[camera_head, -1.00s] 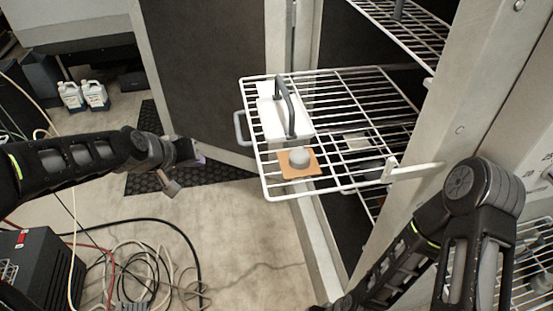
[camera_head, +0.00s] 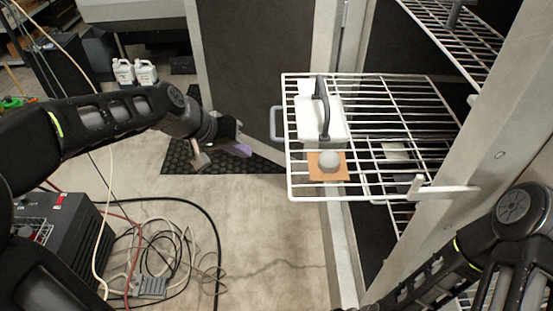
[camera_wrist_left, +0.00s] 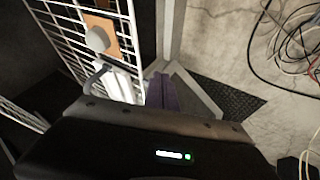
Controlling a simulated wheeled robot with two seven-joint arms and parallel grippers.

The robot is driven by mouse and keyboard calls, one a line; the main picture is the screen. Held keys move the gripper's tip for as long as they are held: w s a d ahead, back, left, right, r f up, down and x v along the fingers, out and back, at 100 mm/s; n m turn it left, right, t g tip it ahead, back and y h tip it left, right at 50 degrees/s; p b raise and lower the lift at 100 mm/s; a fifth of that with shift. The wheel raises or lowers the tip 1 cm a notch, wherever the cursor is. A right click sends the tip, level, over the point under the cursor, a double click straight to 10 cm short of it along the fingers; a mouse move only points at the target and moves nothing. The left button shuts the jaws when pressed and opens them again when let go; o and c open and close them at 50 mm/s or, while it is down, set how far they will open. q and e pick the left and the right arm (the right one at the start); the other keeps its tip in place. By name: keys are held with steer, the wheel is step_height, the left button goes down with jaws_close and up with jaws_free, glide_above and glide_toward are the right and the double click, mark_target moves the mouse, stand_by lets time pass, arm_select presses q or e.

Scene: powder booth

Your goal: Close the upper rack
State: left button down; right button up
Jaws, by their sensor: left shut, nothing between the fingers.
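The white wire rack (camera_head: 288,170) is pulled out of the tall cabinet. It has a grey loop handle (camera_head: 276,124) on its front edge. On it are a white block with a dark arched handle (camera_head: 308,118) and an orange square with a pale round knob (camera_head: 329,162). My left gripper (camera_head: 240,148) is shut and empty, left of the rack's front edge and apart from it. In the left wrist view the purple finger tips (camera_wrist_left: 162,92) sit beside the rack (camera_wrist_left: 72,45). My right arm shows at the lower right, but its gripper is out of view.
Another wire rack (camera_head: 450,30) is higher up inside the cabinet. The open cabinet door (camera_head: 255,75) stands behind my left gripper. A pale cabinet post (camera_head: 470,160) is right of the pulled-out rack. Cables (camera_head: 165,250) lie on the floor at lower left.

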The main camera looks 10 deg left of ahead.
arm_select(q)
steer(key=w+d+f+p, duration=0.2)
steer(key=w+d+f, duration=0.3)
steer(key=d+f, duration=0.2)
steer(key=shift+w+p, duration=0.15)
steer(key=shift+p, duration=0.25)
steer(key=shift+w+d+f, duration=0.1)
